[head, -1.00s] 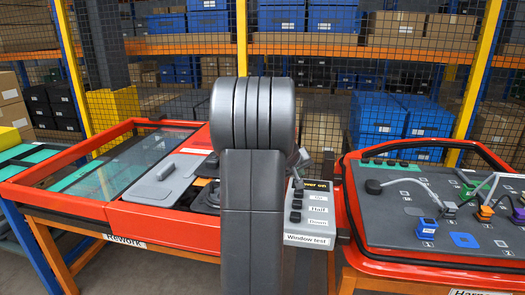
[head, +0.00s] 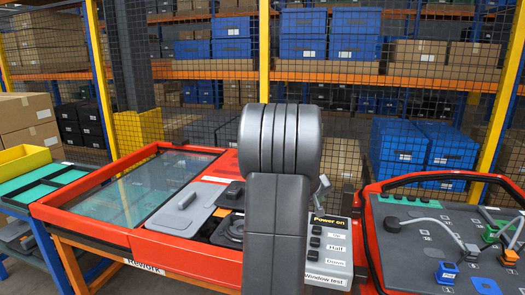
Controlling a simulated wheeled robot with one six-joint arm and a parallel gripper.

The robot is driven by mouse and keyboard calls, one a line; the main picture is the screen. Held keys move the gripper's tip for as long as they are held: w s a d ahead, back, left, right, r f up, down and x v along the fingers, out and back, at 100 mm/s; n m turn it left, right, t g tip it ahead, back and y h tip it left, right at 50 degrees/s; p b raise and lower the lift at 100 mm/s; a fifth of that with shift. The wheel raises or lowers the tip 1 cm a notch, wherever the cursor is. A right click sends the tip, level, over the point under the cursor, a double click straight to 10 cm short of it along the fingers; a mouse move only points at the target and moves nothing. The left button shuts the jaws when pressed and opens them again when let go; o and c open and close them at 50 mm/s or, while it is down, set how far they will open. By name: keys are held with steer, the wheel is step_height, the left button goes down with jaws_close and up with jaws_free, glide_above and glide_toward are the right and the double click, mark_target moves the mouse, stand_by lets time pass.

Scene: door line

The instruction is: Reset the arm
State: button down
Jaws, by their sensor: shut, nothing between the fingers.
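A grey upright link of my own arm fills the middle of the head view, with its rounded joint at the top. It hides part of the red bench behind it. My gripper does not show; I cannot see its fingers. Behind the arm is a red door-shaped frame (head: 85,229) with a glass pane (head: 140,190), labelled Rework. A grey panel with a handle (head: 187,203) lies at the right part of it.
A switch box (head: 328,262) marked Power on and Window test stands right of my arm. Further right is a red-rimmed grey board (head: 410,250) with cables and coloured connectors. A yellow bin (head: 22,160) stands at left. Mesh fence and shelves stand behind.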

steer(key=shift+f, duration=0.1)
steer(key=b, duration=0.5)
glide_above(316, 230)
step_height(316, 230, down, 6)
steer(key=shift+r, duration=0.2)
steer(key=shift+f+b, duration=0.4)
steer(key=shift+b, duration=0.75)
